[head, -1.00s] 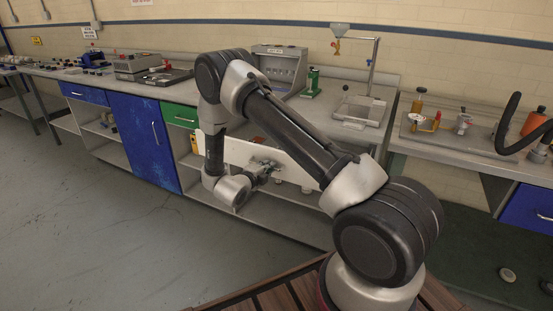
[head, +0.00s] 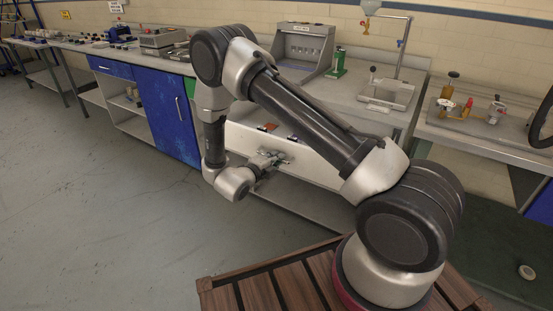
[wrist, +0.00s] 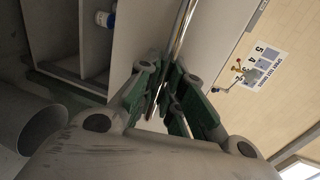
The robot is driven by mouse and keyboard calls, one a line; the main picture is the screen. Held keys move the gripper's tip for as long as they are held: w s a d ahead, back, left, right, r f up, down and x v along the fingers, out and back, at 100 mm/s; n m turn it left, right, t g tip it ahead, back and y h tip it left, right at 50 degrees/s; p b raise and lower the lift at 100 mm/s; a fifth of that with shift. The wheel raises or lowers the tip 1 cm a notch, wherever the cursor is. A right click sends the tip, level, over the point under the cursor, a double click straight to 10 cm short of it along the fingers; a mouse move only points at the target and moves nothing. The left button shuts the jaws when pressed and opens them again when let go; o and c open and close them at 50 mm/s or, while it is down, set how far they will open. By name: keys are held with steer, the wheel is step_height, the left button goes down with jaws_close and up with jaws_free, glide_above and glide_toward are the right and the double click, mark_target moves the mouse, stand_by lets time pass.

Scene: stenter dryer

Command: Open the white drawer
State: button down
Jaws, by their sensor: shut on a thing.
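The white drawer (head: 240,140) is under the bench in the head view, partly behind my arm. It stands partly open, and an orange item (head: 268,127) shows above its front edge. My gripper (head: 268,161) is at the drawer's front, low and in the middle. In the wrist view, its green-padded fingers (wrist: 160,98) are closed around the drawer's metal bar handle (wrist: 183,30). The far part of the drawer front is hidden by my forearm.
A blue cabinet door (head: 165,115) is left of the drawer. The bench (head: 350,98) above carries a grey panel box (head: 303,48), a green device (head: 337,64) and a balance-like stand (head: 388,93). The grey floor (head: 110,220) in front is clear.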

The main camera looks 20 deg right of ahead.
steer(key=c, duration=1.5)
jaws_free()
steer(key=shift+a, duration=0.1)
steer(key=v, duration=1.2)
steer(key=shift+f, duration=0.1)
